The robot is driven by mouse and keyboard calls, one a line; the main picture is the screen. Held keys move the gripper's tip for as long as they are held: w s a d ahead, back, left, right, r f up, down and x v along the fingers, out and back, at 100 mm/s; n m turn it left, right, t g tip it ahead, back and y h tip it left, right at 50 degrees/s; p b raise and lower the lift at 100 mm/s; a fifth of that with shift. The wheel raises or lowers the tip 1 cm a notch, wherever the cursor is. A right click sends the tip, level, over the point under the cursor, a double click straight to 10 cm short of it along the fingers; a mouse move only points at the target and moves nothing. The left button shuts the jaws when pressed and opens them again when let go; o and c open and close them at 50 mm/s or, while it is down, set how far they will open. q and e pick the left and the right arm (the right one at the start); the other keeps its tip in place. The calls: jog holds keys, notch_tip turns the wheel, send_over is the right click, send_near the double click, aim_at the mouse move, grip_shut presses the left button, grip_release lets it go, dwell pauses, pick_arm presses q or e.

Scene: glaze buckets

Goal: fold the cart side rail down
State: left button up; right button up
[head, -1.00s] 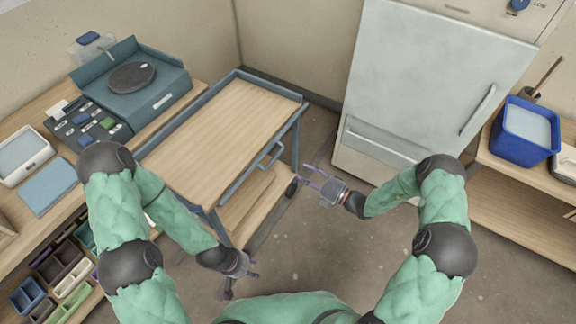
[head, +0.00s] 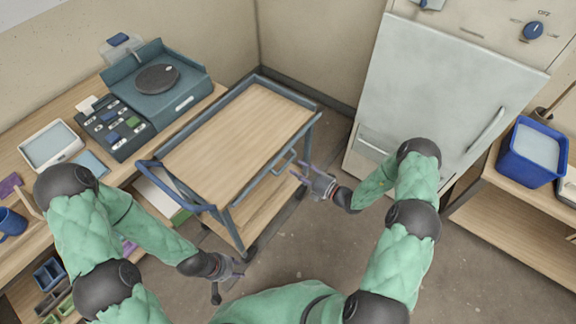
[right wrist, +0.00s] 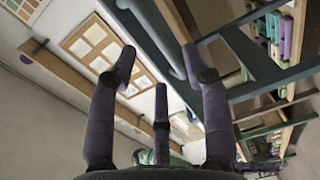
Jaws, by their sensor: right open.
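The cart (head: 236,140) has a wood top framed in blue-grey rails. A blue-grey loop-shaped side rail (head: 286,163) shows on its right side, slightly below the top; I cannot tell its exact fold angle. My right gripper (head: 303,174) is open just right of this rail, with its fingers pointing toward the cart. In the right wrist view the open purple fingers (right wrist: 160,62) have blue-grey cart bars (right wrist: 155,42) beyond them, with no clear contact. My left gripper (head: 236,272) is low, in front of the cart's near corner, apart from it; its jaw state is unclear.
A cart handle (head: 165,187) sticks out at the near left. A workbench (head: 200,112) with a turntable unit (head: 160,95) stands on the left. A pale cabinet (head: 435,95) is behind right, and a blue bucket (head: 530,150) is on the right shelf. Floor (head: 330,240) right of the cart is clear.

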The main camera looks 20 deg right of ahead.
aim_at(288, 164)
jog(key=shift+b+x, duration=0.35)
jog(key=shift+x, duration=2.15)
grip_shut()
